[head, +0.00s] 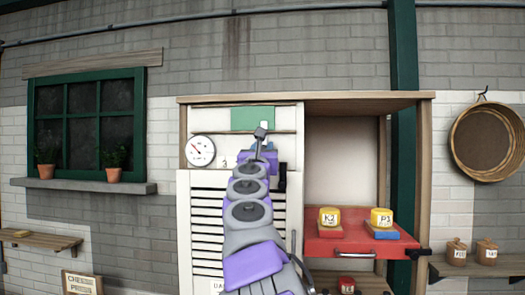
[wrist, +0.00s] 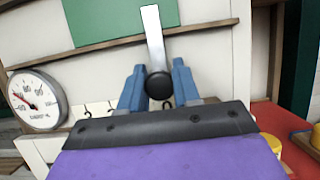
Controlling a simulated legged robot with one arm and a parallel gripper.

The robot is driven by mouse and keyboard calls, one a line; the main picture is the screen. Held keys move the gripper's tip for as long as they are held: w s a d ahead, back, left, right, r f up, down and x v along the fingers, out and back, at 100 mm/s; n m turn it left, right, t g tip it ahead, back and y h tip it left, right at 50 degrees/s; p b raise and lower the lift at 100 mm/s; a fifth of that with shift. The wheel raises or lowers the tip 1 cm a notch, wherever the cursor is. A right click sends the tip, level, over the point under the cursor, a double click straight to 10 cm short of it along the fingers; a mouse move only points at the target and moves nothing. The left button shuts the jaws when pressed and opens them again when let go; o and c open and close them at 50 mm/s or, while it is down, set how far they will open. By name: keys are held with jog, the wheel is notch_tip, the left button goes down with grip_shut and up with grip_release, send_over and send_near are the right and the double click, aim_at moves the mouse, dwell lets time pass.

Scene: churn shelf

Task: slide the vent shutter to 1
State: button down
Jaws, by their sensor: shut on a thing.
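In the wrist view, the blue fingers of my gripper (wrist: 158,72) stand on either side of a dark round knob (wrist: 159,86). The knob is at the lower end of a pale grey bar (wrist: 152,38) that runs up the white cabinet front. In the head view, the bar's upper end (head: 261,131) shows just above my gripper (head: 259,151). A white slatted panel (head: 207,228) is on the cabinet below, partly hidden by my arm. A digit like 3 shows left of my gripper; I cannot make out a 1.
A round dial gauge (head: 200,151) is left of my gripper. A green plate (head: 243,117) is above. To the right, a red drawer (head: 335,246) stands out with yellow-topped jars K2 (head: 329,216) and P3 (head: 381,217). The open compartment above them is empty.

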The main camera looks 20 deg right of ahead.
jog(key=shift+w+a+r+p, duration=0.1)
jog(key=shift+w+a+p, duration=0.25)
jog(key=shift+a+p, duration=0.15)
jog(key=w+a, duration=0.1)
jog(key=a+p, duration=0.1)
jog(key=shift+w+a, duration=0.35)
jog(key=shift+w, duration=0.05)
jog(key=c, duration=0.9)
grip_release()
jog(key=shift+d, duration=0.25)
jog(key=shift+o, duration=0.2)
jog(key=shift+s+a+f, duration=0.1)
jog(key=shift+f, duration=0.1)
jog(key=b+v, duration=0.5)
jog(key=v, duration=1.2)
